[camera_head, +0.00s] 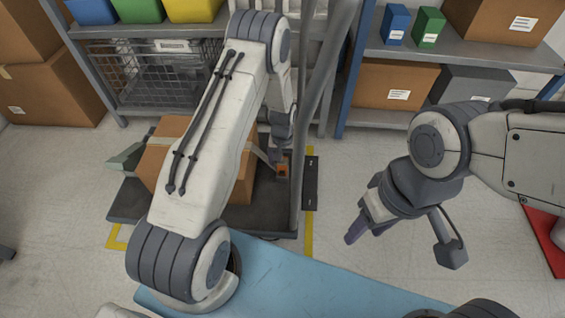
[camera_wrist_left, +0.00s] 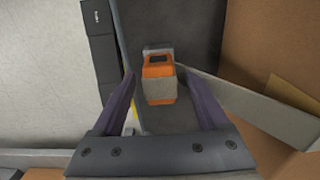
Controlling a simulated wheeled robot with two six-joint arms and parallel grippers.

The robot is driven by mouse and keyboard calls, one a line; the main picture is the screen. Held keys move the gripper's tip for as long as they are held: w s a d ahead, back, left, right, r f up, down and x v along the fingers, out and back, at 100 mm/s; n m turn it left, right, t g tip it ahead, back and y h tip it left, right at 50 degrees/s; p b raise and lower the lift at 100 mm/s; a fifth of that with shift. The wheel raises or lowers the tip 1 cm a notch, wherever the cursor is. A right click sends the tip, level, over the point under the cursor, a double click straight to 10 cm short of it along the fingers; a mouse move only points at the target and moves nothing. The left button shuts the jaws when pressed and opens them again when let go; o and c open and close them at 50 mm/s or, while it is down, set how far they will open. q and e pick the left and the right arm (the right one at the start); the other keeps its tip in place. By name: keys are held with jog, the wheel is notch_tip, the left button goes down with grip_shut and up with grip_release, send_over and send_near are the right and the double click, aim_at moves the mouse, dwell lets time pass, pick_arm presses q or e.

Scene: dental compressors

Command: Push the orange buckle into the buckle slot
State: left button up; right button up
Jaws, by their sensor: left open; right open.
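The orange buckle (camera_wrist_left: 158,85) shows in the left wrist view between the two open fingers of my left gripper (camera_wrist_left: 162,100), apart from both. A grey strap end covers its lower part, and a dark opening shows in its top. I cannot tell the buckle slot apart from the buckle. In the head view the orange buckle (camera_head: 283,170) is small, beside the cardboard box on the dark cart. My left gripper (camera_head: 281,158) is just above it, partly hidden by its own arm. My right gripper (camera_head: 400,240) is open and empty at the right, away from the cart.
The cardboard box (camera_head: 160,165) stands on the dark cart (camera_head: 262,218), with a light strap (camera_wrist_left: 235,97) running along it. A grey upright post (camera_head: 300,180) is close to my left gripper. Shelves (camera_head: 450,55) with boxes stand behind. A blue surface (camera_head: 300,285) lies in front.

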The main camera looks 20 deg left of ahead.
pick_arm(q)
notch_tip(320, 180, up, 10)
jog(key=p, duration=0.5)
jog(key=shift+r, duration=0.25)
